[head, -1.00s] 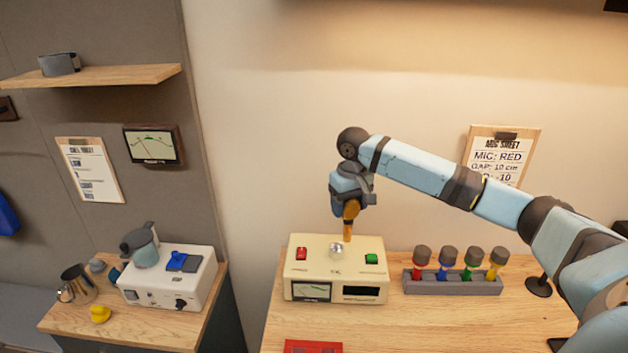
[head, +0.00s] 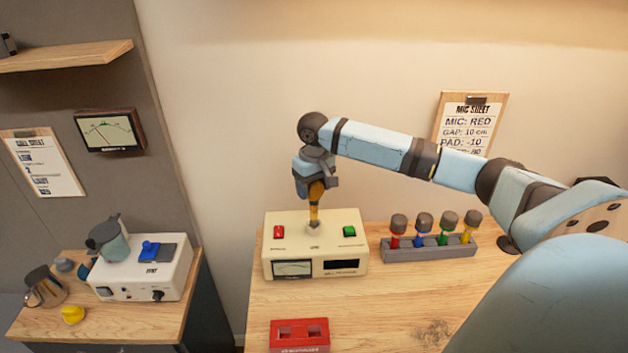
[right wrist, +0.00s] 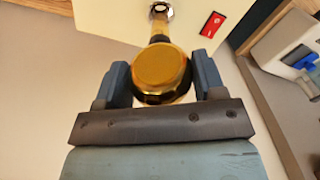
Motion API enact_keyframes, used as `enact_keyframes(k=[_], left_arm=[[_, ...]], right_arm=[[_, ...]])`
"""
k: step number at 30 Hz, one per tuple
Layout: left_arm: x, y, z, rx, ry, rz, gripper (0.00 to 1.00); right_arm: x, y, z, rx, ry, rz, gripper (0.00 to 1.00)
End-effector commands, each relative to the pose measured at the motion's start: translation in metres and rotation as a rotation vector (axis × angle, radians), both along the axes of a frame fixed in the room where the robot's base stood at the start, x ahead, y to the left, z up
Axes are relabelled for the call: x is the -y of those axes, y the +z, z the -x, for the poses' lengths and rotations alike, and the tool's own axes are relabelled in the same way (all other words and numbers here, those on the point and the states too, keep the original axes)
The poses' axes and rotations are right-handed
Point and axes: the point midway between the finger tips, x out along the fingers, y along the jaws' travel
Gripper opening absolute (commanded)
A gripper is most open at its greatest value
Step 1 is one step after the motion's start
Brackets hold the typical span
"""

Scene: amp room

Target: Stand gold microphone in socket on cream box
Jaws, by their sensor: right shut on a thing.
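The cream box (head: 341,230) stands on the wooden table, with a red button, a green button and a meter on it. My right gripper (head: 314,188) is above the box and shut on the gold microphone (head: 314,212), which points down, roughly upright. In the right wrist view the microphone's gold head (right wrist: 161,72) sits between the two fingers. Its narrow end reaches the ring-shaped socket (right wrist: 160,10) on the box top; how deep it sits cannot be told. My left gripper is not in view.
A grey rack (head: 429,249) with several coloured microphones stands right of the box. A red block with two openings (head: 300,335) lies in front. A white device (head: 140,271) with a jug stands on the left table. Bare tabletop lies at front right.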

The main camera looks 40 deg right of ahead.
Motion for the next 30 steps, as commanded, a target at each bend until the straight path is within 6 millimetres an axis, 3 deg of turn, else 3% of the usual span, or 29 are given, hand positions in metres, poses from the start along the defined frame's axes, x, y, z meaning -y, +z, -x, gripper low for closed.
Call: enact_keyframes(k=[15,29,30], left_arm=[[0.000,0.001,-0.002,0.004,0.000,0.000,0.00],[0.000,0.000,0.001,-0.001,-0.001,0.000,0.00],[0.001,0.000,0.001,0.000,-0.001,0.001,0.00]], right_arm=[[0.000,-0.032,0.000,0.000,-0.001,0.000,0.16],[0.000,-0.037,0.000,0.000,0.000,0.000,0.16],[0.000,-0.037,0.000,0.000,0.000,0.000,0.66]])
